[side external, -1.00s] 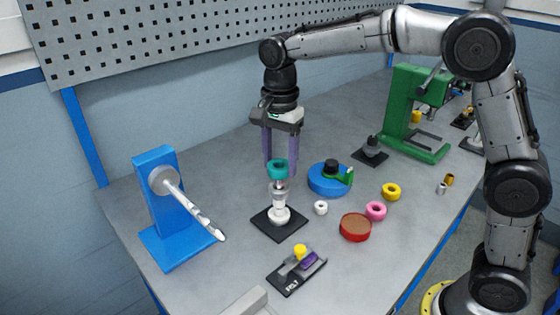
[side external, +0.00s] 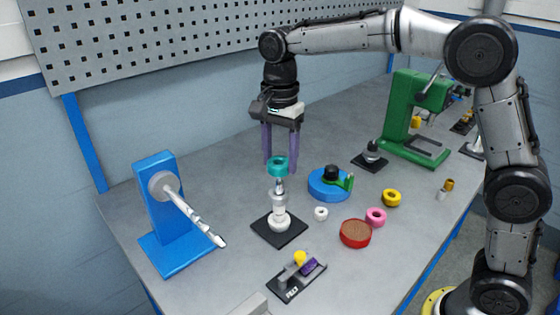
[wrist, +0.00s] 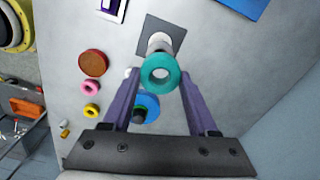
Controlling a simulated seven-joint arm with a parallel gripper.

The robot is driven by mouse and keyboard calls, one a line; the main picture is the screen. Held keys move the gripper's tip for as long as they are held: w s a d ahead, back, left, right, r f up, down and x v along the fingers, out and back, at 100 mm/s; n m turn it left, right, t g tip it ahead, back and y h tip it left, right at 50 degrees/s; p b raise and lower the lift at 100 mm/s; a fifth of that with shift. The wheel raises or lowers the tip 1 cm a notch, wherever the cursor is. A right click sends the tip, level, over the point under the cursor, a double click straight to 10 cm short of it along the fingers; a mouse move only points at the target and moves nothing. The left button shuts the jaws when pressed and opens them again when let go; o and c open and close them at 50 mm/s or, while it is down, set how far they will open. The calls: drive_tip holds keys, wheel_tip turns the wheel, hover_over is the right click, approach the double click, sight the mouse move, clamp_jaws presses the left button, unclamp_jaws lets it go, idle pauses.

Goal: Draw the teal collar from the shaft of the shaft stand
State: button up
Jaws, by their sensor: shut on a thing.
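The teal collar (side external: 278,166) is held between the fingertips of my gripper (side external: 280,158), at the top of the shaft stand. It also shows in the wrist view (wrist: 160,72) as a ring with a pale centre. The shaft stand (side external: 279,215) has a black square base, white stepped rings and a silver upper shaft that shows just below the collar. I cannot tell whether the shaft tip is still inside the collar. In the wrist view, the fingers of my gripper (wrist: 160,76) lie on either side of the collar, and the stand's base (wrist: 151,29) shows behind it.
A blue stand with a long spindle (side external: 158,200) is at the left. A blue round base (side external: 322,190), red disc (side external: 355,233), pink ring (side external: 376,216), yellow ring (side external: 391,197) and white ring (side external: 321,213) lie to the right. A green press (side external: 410,110) stands behind.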

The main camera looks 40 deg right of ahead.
drive_tip(key=shift+r, duration=0.25)
drive_tip(key=shift+r, duration=1.9)
